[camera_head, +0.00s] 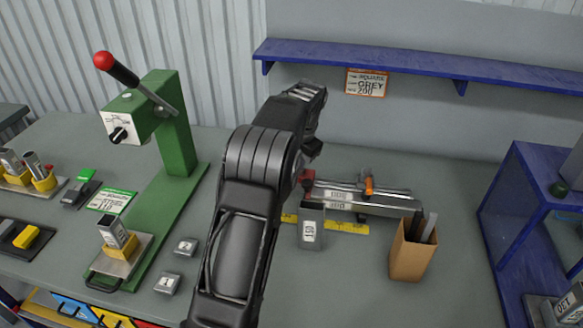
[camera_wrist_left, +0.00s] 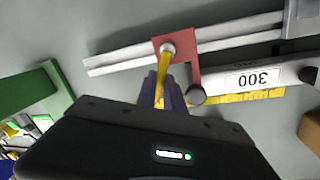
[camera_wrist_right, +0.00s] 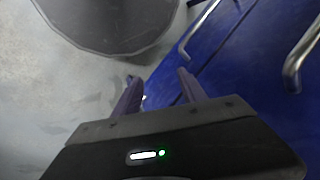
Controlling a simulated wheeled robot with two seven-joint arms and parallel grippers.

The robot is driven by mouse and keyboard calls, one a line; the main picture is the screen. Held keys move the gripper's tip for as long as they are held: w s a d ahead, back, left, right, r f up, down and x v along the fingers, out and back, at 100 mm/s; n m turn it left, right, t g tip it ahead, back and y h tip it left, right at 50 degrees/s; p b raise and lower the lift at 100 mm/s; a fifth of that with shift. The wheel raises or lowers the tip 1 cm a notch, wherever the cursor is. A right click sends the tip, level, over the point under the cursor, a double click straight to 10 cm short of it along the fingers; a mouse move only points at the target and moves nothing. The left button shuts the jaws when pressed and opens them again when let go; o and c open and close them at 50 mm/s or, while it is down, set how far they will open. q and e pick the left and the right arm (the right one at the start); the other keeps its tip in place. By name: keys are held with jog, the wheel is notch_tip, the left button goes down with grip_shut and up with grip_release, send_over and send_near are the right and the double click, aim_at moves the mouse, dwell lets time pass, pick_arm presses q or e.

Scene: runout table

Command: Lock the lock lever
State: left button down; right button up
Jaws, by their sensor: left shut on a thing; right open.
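A red stop block (camera_wrist_left: 192,72) sits on the rails of the runout in the left wrist view, and its red also shows beside my arm in the head view (camera_head: 307,176). A yellow lock lever (camera_wrist_left: 163,70) runs from a pale round pivot on the block down between the fingers. My left gripper (camera_wrist_left: 160,90) is shut on this lever; my own arm hides the fingers in the head view. A dark round knob sits beside the block. My right gripper (camera_wrist_right: 158,88) is open and empty in the right wrist view and out of the head view.
A 150 block (camera_head: 311,228) and a cardboard box (camera_head: 412,250) stand nearby. A green press (camera_head: 172,140) is at the left. A blue cabinet (camera_wrist_right: 240,55) is near my right gripper.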

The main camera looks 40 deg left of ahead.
pick_arm(q)
jog(key=shift+d+n, duration=0.2)
jog(key=shift+n, duration=0.3)
jog(key=c, duration=1.5)
grip_release()
jog(key=shift+o, duration=0.2)
jog(key=shift+r, duration=0.15)
notch_tip(320, 180, up, 7)
jog(key=d, duration=0.1)
jog(key=shift+d+r, duration=0.2)
jog(key=shift+d, duration=0.1)
